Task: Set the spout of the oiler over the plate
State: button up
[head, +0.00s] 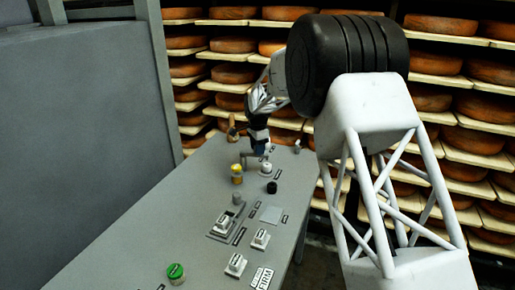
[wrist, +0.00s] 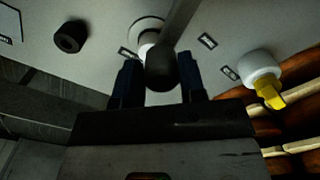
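The oiler's dark rounded knob (wrist: 161,70) lies between my gripper's fingers in the wrist view, with a grey bar (wrist: 180,22), apparently its spout, running up from it. A pale round base (wrist: 144,30) shows behind the knob. My gripper (wrist: 160,75) has one dark blue finger on each side of the knob, very close to it; whether they press on it is unclear. In the head view my gripper (head: 262,152) is low over the table's far part. The plate seems to be the pale square (head: 271,214) nearer on the table, apart from the oiler.
A black knob (head: 272,187) and a yellow-topped jar (head: 237,173) stand near the gripper. White switch-like blocks (head: 260,239) and a green-capped item (head: 176,273) are nearer. A white piece with a yellow tip (wrist: 264,78) is right in the wrist view. Cheese shelves (head: 225,75) stand behind.

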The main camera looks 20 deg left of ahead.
jog(key=o, duration=0.3)
jog(key=shift+r, duration=0.15)
jog(key=shift+r, duration=3.75)
jog(key=shift+d+r, duration=0.1)
